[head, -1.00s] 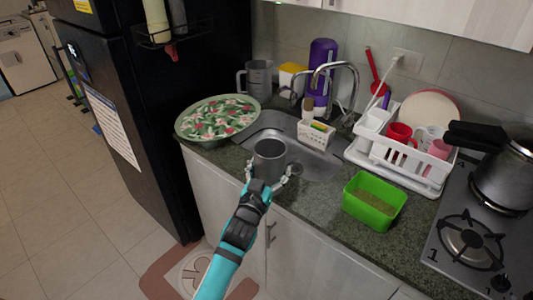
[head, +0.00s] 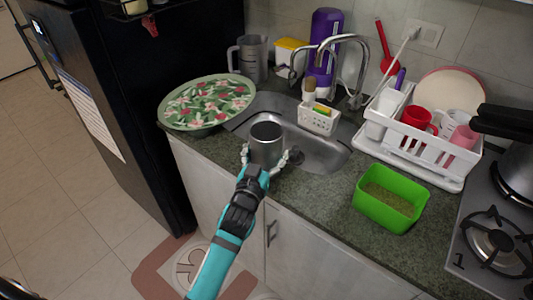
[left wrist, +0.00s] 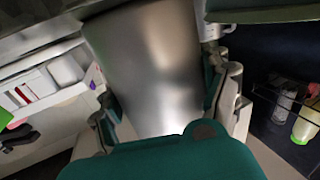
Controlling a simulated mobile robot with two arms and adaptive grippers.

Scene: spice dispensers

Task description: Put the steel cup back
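The steel cup (head: 266,145) is a plain grey metal cylinder, upright at the front edge of the sink in the head view. I cannot tell whether its base touches the counter. My left gripper (head: 265,160) reaches up from below, with one finger on each side of the cup. In the left wrist view the cup (left wrist: 155,70) fills the middle between the fingers, and the gripper looks shut on it. The cup's lower front is partly hidden by the gripper. My right gripper is not in view.
A floral tray (head: 208,102) lies left of the sink (head: 325,155), with a grey jug (head: 248,58) behind it. The tap (head: 358,65) rises behind. A white dish rack (head: 425,150) and a green box (head: 389,200) stand to the right. The counter between sink and box is clear.

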